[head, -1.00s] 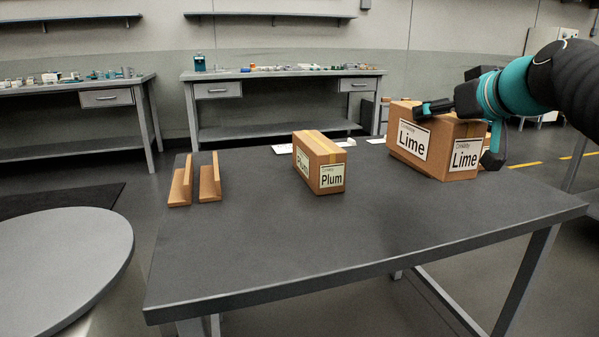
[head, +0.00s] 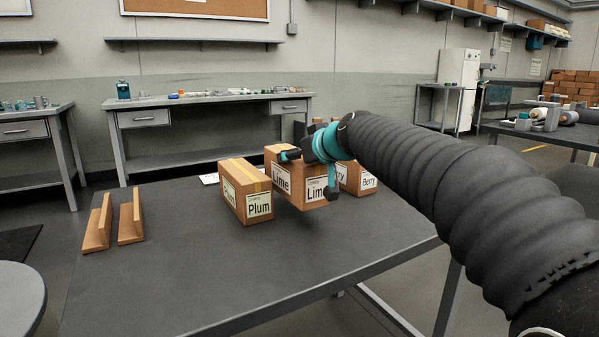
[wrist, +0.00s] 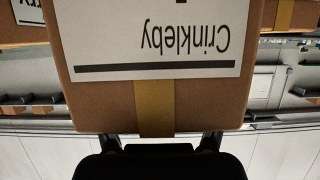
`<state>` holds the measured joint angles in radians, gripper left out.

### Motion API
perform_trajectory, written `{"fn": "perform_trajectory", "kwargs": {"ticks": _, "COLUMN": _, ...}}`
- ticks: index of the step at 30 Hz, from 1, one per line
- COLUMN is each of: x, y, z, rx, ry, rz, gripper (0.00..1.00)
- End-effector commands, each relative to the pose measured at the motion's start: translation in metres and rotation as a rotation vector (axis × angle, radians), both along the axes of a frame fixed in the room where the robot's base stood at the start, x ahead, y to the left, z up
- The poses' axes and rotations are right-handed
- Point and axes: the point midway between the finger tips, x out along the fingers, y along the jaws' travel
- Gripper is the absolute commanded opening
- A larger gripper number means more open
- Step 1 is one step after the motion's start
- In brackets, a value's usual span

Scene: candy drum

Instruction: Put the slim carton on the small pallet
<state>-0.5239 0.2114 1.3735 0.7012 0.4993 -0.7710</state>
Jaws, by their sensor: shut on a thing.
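My gripper (head: 312,172) is shut on a brown carton marked Lime (head: 281,181), with one finger over its top left and another at its right side. The Lime carton seems held slightly above the grey table, with a shadow under it. In the wrist view its tape and upside-down Crinkleby label (wrist: 160,40) fill the middle, and the finger bases show below. A narrower carton marked Plum (head: 232,198) stands on the table just left of it. I cannot tell by name which is the slim carton. No small pallet is plainly in view.
A carton marked Berry (head: 368,180) stands behind and right of the Lime carton, partly hidden. Two L-shaped wooden pieces (head: 130,218) stand at the table's left. The front middle of the table (head: 190,275) is clear. A round grey table (head: 18,300) is at lower left.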

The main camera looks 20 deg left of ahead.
Motion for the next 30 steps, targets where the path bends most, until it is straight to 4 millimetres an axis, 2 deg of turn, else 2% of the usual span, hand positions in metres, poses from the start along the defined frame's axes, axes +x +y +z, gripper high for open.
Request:
{"fn": "perform_trajectory", "kwargs": {"ticks": 10, "x": 0.001, "y": 0.000, "z": -0.038, "rx": 0.001, "ry": -0.001, "rz": -0.001, "gripper": 0.05}}
{"fn": "perform_trajectory", "kwargs": {"ticks": 24, "x": 0.001, "y": 0.000, "z": -0.043, "rx": 0.001, "ry": -0.002, "rz": -0.002, "gripper": 0.05}}
{"fn": "perform_trajectory", "kwargs": {"ticks": 25, "x": 0.001, "y": 0.000, "z": -0.044, "rx": 0.000, "ry": 0.000, "rz": -0.001, "gripper": 0.77}}
{"fn": "perform_trajectory", "kwargs": {"ticks": 27, "x": 0.001, "y": 0.000, "z": -0.043, "rx": 0.000, "ry": 0.000, "rz": -0.001, "gripper": 0.94}}
{"fn": "perform_trajectory", "kwargs": {"ticks": 28, "x": 0.001, "y": 0.000, "z": -0.043, "rx": 0.000, "ry": 0.000, "rz": -0.001, "gripper": 0.99}}
{"fn": "perform_trajectory", "kwargs": {"ticks": 30, "x": 0.001, "y": 0.000, "z": -0.043, "rx": 0.000, "ry": 0.000, "rz": -0.001, "gripper": 0.99}}
